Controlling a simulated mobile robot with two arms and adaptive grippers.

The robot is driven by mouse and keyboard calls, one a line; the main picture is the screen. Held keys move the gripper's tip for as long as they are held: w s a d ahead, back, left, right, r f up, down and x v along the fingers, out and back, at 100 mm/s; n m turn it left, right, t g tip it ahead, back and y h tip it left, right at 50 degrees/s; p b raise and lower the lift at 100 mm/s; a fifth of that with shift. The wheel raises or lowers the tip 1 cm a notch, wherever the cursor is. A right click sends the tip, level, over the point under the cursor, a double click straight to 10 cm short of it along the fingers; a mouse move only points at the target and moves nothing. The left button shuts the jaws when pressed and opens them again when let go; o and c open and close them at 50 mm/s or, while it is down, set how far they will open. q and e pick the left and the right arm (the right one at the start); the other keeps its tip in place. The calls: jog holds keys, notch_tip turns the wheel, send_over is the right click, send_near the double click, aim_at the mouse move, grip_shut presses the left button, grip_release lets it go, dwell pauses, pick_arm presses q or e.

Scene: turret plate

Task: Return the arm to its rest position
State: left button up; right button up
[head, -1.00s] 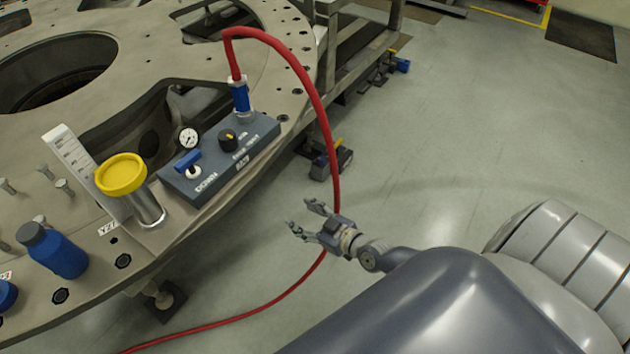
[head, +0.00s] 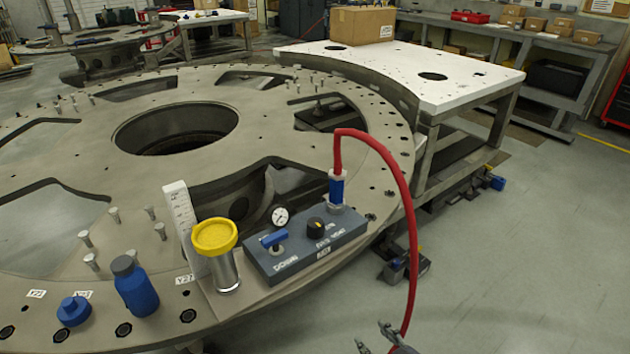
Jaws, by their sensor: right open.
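My right gripper (head: 376,338) shows at the bottom edge of the head view, right of the turret plate (head: 60,226). Only its fingertips are in the frame. They are apart, with nothing seen between them, close to the red hose (head: 412,230). Most of my right arm is out of the frame. My left gripper is not in view.
A grey control box (head: 307,245), a yellow-capped cylinder (head: 226,268), a blue bottle (head: 135,286) and a blue knob (head: 74,311) are at the plate's near edge. A white-topped table (head: 470,85) stands behind. The floor (head: 540,260) at right is clear.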

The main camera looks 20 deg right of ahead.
jog(key=s+f+m+g+h, duration=0.15)
jog(key=s+f+g, duration=0.45)
jog(key=s+f, duration=1.35)
jog(key=s+a+f+g, duration=0.1)
jog(key=s+f+g, duration=0.1)
jog(key=s, duration=0.4)
jog(key=s+a+f+g+h, duration=0.1)
jog(key=s+f+g, duration=0.1)
jog(key=s+f, duration=0.2)
jog(key=s+a+f+g, duration=0.1)
jog(key=s+f, duration=0.3)
jog(key=s, duration=0.5)
jog(key=shift+s+a+g, duration=0.3)
jog(key=shift+a+g, duration=0.1)
jog(key=shift+a, duration=0.05)
